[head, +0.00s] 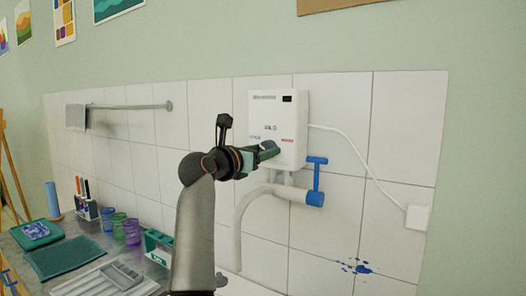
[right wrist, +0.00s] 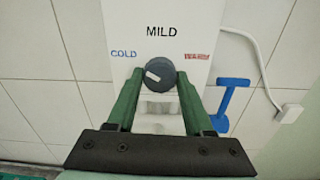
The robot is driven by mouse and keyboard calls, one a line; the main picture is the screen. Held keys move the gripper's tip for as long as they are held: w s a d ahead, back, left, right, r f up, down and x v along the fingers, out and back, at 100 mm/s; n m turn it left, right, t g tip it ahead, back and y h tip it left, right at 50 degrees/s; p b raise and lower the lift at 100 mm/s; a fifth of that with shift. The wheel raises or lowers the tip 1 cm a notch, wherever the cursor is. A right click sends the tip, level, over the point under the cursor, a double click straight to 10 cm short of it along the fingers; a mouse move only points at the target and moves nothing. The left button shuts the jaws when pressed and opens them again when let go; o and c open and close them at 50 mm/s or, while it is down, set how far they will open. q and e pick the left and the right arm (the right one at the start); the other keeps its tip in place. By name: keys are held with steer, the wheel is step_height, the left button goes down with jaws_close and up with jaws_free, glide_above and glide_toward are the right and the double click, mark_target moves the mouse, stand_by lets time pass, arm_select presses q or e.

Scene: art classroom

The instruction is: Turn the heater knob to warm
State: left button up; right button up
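The white heater (head: 277,118) hangs on the tiled wall in the head view. Its round dark grey knob (right wrist: 161,74) shows in the right wrist view, below the word MILD, with COLD at left and WARM in red at right. A pale mark on the knob points left, toward the COLD side. My right gripper (head: 268,150) is at the lower front of the heater. In the right wrist view its green fingers (right wrist: 160,84) stand on both sides of the knob, with no clear gap. The knob is hidden in the head view. My left gripper is out of view.
A blue-handled tap (head: 316,180) and a pale pipe (head: 250,205) are below the heater. A white cable runs to a wall box (head: 418,217) at right. Cups (head: 118,222), a green box (head: 159,247) and a cutlery tray (head: 105,280) stand on the counter at left.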

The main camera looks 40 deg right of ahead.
jaws_close()
